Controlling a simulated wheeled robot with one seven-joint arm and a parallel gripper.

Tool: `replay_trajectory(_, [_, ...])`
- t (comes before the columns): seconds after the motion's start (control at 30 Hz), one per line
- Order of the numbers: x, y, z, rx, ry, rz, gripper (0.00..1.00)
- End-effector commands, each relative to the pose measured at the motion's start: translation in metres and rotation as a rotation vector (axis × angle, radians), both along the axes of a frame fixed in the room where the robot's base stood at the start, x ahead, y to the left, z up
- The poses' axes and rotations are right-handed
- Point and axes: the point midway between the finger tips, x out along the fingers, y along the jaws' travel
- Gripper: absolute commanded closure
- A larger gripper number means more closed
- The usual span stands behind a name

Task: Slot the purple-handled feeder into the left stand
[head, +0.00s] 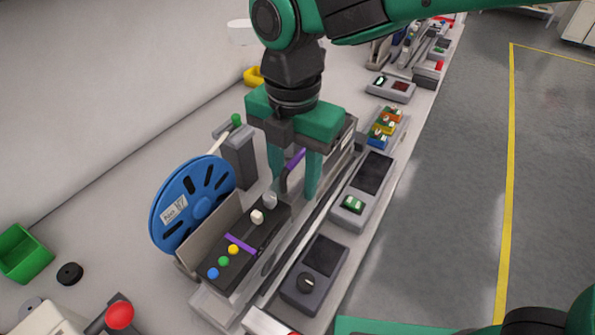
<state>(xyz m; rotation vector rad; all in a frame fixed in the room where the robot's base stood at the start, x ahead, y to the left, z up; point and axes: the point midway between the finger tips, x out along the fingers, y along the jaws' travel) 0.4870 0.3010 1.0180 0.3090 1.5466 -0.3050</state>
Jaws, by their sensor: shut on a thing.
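The purple-handled feeder has a blue reel (190,205) on its left, a dark body (225,270) with a purple stripe and several coloured buttons, and a purple handle (293,161). My gripper (296,180) comes down from above, with its green fingers on either side of the handle and shut on it. A grey stand (212,304) with long metal rails lies under and beside the feeder. The feeder lies lengthwise along these rails. I cannot tell whether it is seated or just above them. The gripper and feeder body hide part of the stand.
A dark knob box (313,275) and a grey box with a green switch (360,190) line the bench's right edge. Coloured bins (384,125) stand farther back. A green bin (22,252) and a red knob (120,316) are at left. Floor is clear at right.

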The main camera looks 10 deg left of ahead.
Motion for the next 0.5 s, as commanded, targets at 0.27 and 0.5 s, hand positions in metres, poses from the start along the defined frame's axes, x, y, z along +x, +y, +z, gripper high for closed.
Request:
replay_trajectory(0.27, [0.0006, 0.0009, -0.0012, 0.003, -0.002, 0.000, 1.00])
replay_trajectory(0.5, [0.0006, 0.0009, -0.0037, 0.003, -0.002, 0.000, 1.00])
